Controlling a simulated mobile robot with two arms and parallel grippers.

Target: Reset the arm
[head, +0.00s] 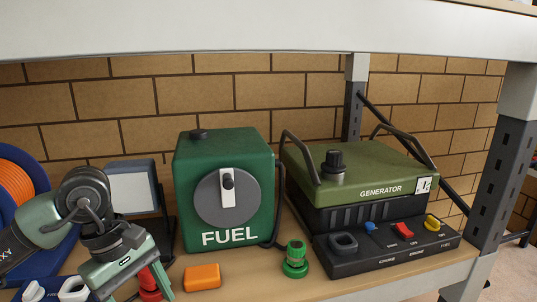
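My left arm comes in from the left, bent at a dark joint. My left gripper (137,292) points down at the lower left, over the front of the shelf. Its two fingers look spread apart, with nothing seen held between them; the tips are near or past the bottom edge. A red connector (149,284) is just behind the right finger, partly hidden; I cannot tell whether they touch. My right gripper is not in view.
On the wooden shelf (222,288) stand a green fuel box (237,160), a green generator (365,170) with coloured sockets, a green connector (295,258), an orange block (202,276), a lamp (133,190) and an orange cable reel (15,190). A metal post (500,150) stands at right.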

